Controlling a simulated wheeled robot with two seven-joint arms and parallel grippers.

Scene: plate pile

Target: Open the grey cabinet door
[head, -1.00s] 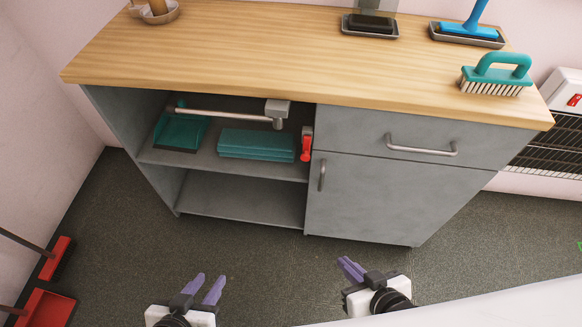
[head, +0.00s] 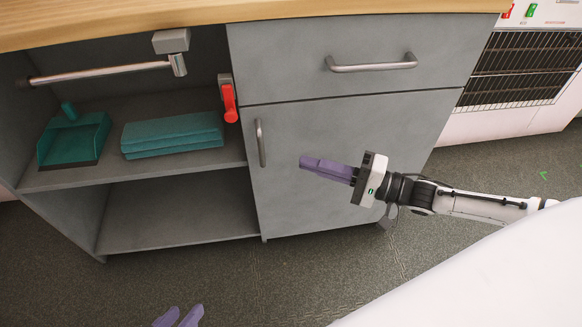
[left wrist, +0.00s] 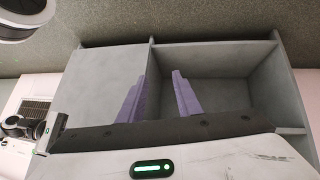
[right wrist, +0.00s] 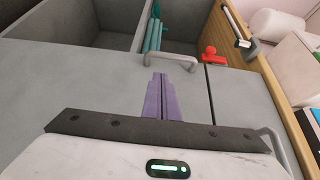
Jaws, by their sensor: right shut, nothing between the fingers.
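The grey cabinet door (head: 325,195) is closed, below a drawer, in the head view. Its upright metal handle (head: 261,143) is near the door's left edge; it also shows in the right wrist view (right wrist: 171,59). My right gripper (head: 303,162) is shut and empty, in front of the door, to the right of the handle and apart from it. In the right wrist view its fingers (right wrist: 160,84) point towards the handle. My left gripper (head: 178,317) shows only its fingertips at the bottom of the head view. In the left wrist view its fingers (left wrist: 158,82) are apart with nothing between them.
The drawer (head: 295,85) above has a horizontal handle (head: 372,62). Open shelves to the left hold a teal dustpan (head: 73,140) and folded teal cloths (head: 172,134). A red clip-like object (head: 229,101) sits near the door's upper left. The floor (head: 330,270) in front is clear.

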